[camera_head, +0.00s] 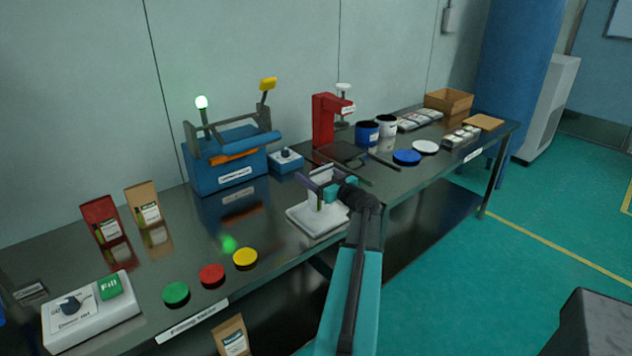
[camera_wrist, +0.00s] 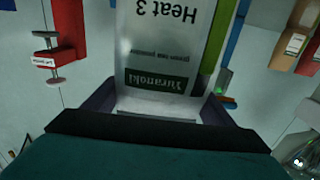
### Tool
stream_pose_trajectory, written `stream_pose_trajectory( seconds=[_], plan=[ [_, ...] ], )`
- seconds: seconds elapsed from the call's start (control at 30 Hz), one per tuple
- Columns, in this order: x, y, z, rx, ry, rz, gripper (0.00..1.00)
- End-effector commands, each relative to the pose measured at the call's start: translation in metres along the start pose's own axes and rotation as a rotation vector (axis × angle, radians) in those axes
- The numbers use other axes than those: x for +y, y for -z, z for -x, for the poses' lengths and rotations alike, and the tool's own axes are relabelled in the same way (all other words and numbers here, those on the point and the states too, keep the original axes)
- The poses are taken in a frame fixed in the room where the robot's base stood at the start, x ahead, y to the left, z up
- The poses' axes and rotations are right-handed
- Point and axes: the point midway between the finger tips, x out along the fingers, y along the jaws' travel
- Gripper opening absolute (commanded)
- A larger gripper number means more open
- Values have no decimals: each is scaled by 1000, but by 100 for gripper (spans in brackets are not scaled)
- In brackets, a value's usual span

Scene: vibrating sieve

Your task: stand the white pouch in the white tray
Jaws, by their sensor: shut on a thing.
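The white pouch (camera_head: 315,201) is in my gripper (camera_head: 325,187), above the white tray (camera_head: 303,224) at the front edge of the bench. My gripper is shut on the pouch; the jaws (camera_wrist: 160,106) lie on either side of it in the wrist view. There the pouch (camera_wrist: 160,32) shows a printed face reading "Heat 3" upside down, with a dark label and a green strip. The pouch looks roughly upright. My gripper hides part of it in the head view, and I cannot tell whether its bottom touches the tray.
A red stand (camera_head: 324,121) is behind. Green, red and yellow discs (camera_head: 245,258) lie left. Red and brown pouches (camera_head: 143,203) stand farther left.

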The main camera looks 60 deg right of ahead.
Motion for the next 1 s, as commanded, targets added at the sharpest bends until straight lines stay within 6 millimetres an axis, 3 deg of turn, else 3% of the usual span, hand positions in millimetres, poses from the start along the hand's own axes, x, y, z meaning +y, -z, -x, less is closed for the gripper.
stream_pose_trajectory(
  seconds=[0.27, 0.7, 1.0],
  plan=[
    [0, -1, 0, 0, 0, -1, 32],
    [0, -31, 0, -1, 0, -2, 32],
    [0, -35, 0, 1, 0, 0, 32]
  ],
)
